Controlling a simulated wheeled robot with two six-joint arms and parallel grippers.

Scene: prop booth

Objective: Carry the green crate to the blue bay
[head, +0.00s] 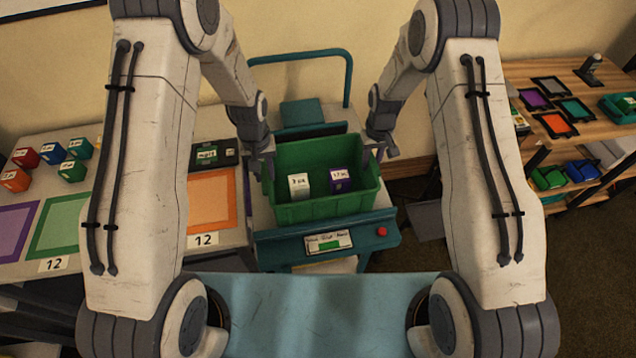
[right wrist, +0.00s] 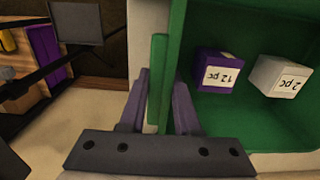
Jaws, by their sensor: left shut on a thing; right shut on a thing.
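The green crate (head: 327,208) is at the teal cart (head: 275,250) in the middle of the head view. I cannot tell whether it rests on the cart or is just above it. It holds a white box (head: 299,185) and a purple box (head: 340,180); both also show in the right wrist view. My left gripper (head: 268,166) is shut on the crate's left side. My right gripper (head: 373,154) is shut on its right side; in the right wrist view a green strip of the crate (right wrist: 158,75) is between its fingers. No blue bay is clearly visible.
A left table carries purple, green (head: 62,222) and orange (head: 212,203) marked areas and several small colored boxes (head: 53,152). A wooden shelf (head: 520,75) with mats and bins stands at the right. The cart's teal handle (head: 310,54) rises behind the crate.

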